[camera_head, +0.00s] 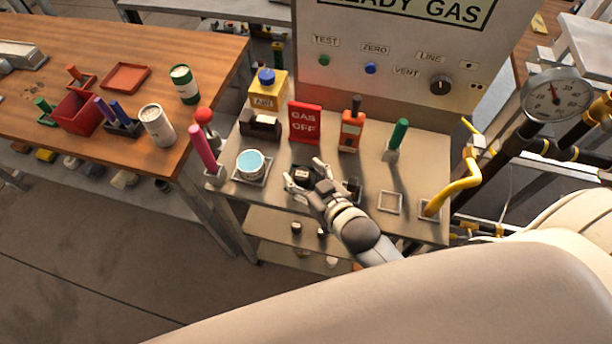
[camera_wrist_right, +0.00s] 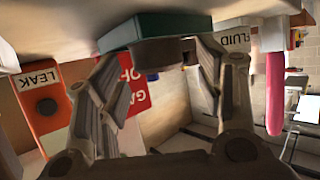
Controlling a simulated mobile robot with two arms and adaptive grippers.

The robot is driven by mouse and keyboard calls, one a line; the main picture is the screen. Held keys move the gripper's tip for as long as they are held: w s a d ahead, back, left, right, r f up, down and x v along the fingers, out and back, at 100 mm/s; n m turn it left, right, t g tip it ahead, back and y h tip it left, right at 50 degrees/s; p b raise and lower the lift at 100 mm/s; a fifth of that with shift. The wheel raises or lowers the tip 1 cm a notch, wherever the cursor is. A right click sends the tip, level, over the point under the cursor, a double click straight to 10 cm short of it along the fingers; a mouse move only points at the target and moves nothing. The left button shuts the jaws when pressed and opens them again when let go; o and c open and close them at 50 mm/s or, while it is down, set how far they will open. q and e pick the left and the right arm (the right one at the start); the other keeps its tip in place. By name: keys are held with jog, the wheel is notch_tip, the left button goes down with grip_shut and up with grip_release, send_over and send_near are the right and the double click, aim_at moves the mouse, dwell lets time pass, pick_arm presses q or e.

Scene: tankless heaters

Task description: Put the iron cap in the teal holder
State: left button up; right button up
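My right gripper (camera_head: 304,173) reaches over the steel table from the lower right. Its two fingers stand apart on either side of the dark iron cap (camera_head: 302,175). In the right wrist view, which is upside down, the teal holder (camera_wrist_right: 150,27) lies against the tabletop, beyond the fingertips (camera_wrist_right: 165,62). A grey block-like part, seemingly the cap (camera_wrist_right: 165,54), is at the holder between the fingers. Whether it is fully seated is hard to tell. In the head view the gripper and cap mostly hide the holder. My left gripper is not in view.
A red GAS OFF sign (camera_head: 305,123), an orange leak device (camera_head: 351,130) and a yellow fluid can (camera_head: 268,90) stand behind. A blue-topped can (camera_head: 251,164) is left. An empty square holder (camera_head: 390,202) and yellow pipe (camera_head: 458,187) are right.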

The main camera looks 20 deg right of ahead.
jog(key=shift+r, duration=0.15)
jog(key=shift+s+d, duration=0.1)
jog(key=shift+s, duration=0.2)
jog(key=b+v, duration=0.1)
jog(key=v, duration=0.8)
jog(key=shift+s+r, duration=0.15)
jog(key=shift+s, duration=0.05)
jog(key=shift+v, duration=0.95)
jog(key=shift+r, duration=0.1)
